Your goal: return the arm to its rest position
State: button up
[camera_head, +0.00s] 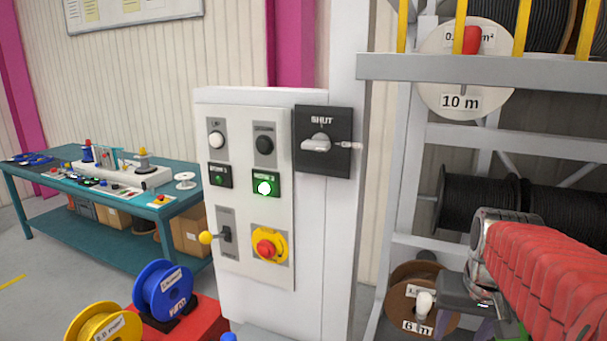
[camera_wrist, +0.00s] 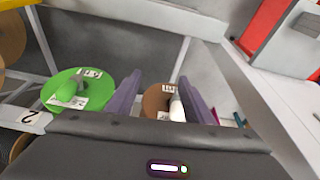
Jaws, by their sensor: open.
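My arm, in its red ribbed sleeve, enters from the right of the head view and reaches toward the rack. My gripper (camera_head: 482,325) is low at the right, partly cut off by the frame's bottom edge. In the wrist view, the two purple fingers of my gripper (camera_wrist: 158,82) stand apart with nothing held between them. Beyond them is a brown reel (camera_wrist: 154,99) with a white hub, apparently the one labelled 6 m in the head view (camera_head: 398,305). A green reel (camera_wrist: 84,92) stands left of the fingers in the wrist view.
The steel rack (camera_head: 480,68) with black cable reels (camera_head: 520,207) surrounds my arm. A white control cabinet (camera_head: 238,275) stands left of it, its dark switch (camera_head: 317,143) facing me. Blue (camera_head: 163,289) and yellow (camera_head: 92,325) reels are low left. A teal workbench (camera_head: 95,200) is farther back.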

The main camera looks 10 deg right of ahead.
jog(key=s+a+f+n+t+y, duration=0.1)
jog(key=s+a+n+t, duration=0.2)
jog(key=a, duration=1.6)
jog(key=s+n, duration=0.2)
jog(key=s, duration=0.2)
jog(key=shift+s, duration=0.1)
